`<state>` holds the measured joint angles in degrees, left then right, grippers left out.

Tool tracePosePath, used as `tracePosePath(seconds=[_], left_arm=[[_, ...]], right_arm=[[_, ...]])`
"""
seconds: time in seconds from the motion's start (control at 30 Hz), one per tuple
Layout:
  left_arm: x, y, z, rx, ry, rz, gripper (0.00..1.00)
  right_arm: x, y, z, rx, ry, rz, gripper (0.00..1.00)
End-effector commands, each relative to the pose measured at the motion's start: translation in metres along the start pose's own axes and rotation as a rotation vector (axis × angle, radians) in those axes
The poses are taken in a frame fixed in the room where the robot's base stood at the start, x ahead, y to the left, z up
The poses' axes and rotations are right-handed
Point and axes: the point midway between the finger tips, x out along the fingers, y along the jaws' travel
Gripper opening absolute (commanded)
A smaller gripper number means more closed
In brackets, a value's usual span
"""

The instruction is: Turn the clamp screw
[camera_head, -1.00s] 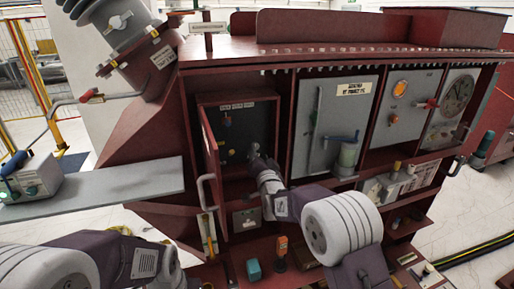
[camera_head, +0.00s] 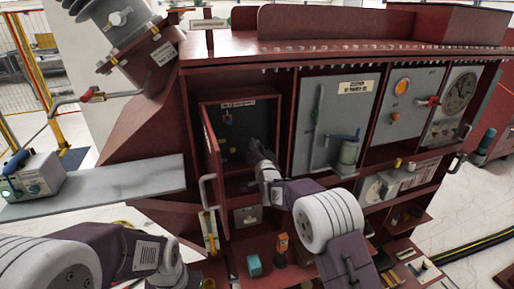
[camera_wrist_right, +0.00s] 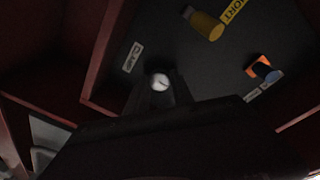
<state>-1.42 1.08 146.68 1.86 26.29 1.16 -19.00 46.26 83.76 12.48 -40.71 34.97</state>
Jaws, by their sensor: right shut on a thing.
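The clamp screw, a small pale round head (camera_wrist_right: 160,82), shows between my right fingertips in the right wrist view, in front of a dark panel (camera_wrist_right: 200,62). My right gripper (camera_head: 256,150) reaches into the open compartment (camera_head: 244,103) of the red cabinet in the head view. It is shut on the screw (camera_wrist_right: 160,92). The gripper hides the screw in the head view, and the screw's shaft is hidden in the wrist view. My left arm shows at the lower left of the head view, but its gripper is out of view.
The compartment's red door (camera_head: 211,150) stands open left of my right gripper. A grey panel with a lever (camera_head: 334,125) lies to the right. A teal block (camera_head: 254,265) stands below.

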Motion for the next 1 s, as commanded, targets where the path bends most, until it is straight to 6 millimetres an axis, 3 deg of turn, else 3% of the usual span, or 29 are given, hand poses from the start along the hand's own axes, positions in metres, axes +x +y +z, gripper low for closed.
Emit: tracePosePath(seconds=[0.37,1.0], left_arm=[[0.025,-0.001,0.003,0.0,0.0,0.0,0.36],[0.084,-0.002,0.009,0.0,0.0,0.0,0.36]], right_arm=[[0.0,0.003,0.003,-0.169,0.018,-0.017,0.0],[0.0,0.004,0.003,-0.769,0.073,-0.067,0.0]])
